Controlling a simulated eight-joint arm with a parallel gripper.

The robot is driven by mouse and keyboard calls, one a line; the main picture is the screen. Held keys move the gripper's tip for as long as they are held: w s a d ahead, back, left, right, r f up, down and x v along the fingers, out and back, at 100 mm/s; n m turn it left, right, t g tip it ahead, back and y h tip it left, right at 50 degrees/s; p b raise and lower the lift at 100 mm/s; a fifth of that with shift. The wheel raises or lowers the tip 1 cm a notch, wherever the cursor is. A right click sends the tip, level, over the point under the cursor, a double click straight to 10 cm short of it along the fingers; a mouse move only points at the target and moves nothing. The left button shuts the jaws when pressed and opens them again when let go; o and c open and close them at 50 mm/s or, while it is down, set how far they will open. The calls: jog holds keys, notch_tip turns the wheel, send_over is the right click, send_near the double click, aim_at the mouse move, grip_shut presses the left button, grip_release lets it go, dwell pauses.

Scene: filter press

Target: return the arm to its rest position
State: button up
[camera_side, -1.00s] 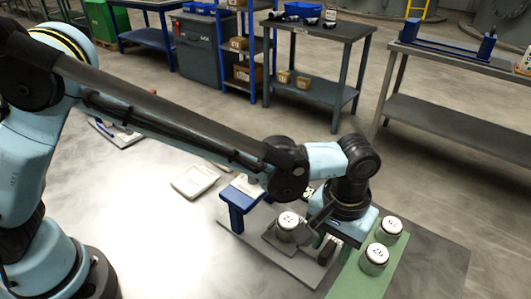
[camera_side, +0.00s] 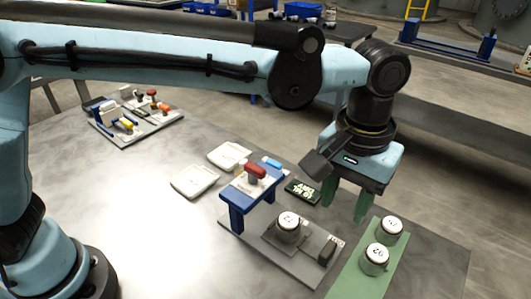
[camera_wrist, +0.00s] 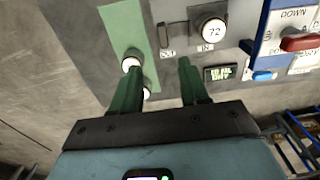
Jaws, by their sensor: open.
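My gripper (camera_side: 345,207) is open and empty, its green fingers pointing down and raised above the work plate and green strip. In the wrist view its two fingers (camera_wrist: 159,66) stand apart with nothing between them. A white-topped canister marked 72 (camera_side: 288,226) stands upright on the plate in front of the blue press frame (camera_side: 236,212). It also shows in the wrist view (camera_wrist: 213,30), clear of the fingers. Two more white-topped canisters (camera_side: 375,260) (camera_side: 391,231) stand on the green strip (camera_side: 350,283); one finger partly hides them in the wrist view.
The press has a red handle (camera_side: 255,172) and a blue lever (camera_side: 271,162). A small display (camera_side: 303,190) sits behind the plate. White trays (camera_side: 195,182) lie left of it. A board with coloured parts (camera_side: 137,117) lies at the table's far left. The front left table is clear.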

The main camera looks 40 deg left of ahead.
jog(key=a+r+t, duration=0.1)
jog(key=a, duration=0.4)
jog(key=a+r+t, duration=0.1)
jog(key=a, duration=0.5)
jog(key=a+r+t+h, duration=0.1)
jog(key=a, duration=0.4)
jog(key=shift+w+a, duration=0.25)
jog(key=shift+w, duration=0.15)
jog(key=s+a+f+t, duration=0.2)
jog(key=s+a, duration=0.1)
jog(key=a, duration=0.4)
jog(key=s+a+f+t+y, duration=0.1)
jog(key=s+a+f+t, duration=0.1)
jog(key=a, duration=0.6)
jog(key=shift+s+f, duration=0.25)
jog(key=shift+s, duration=0.45)
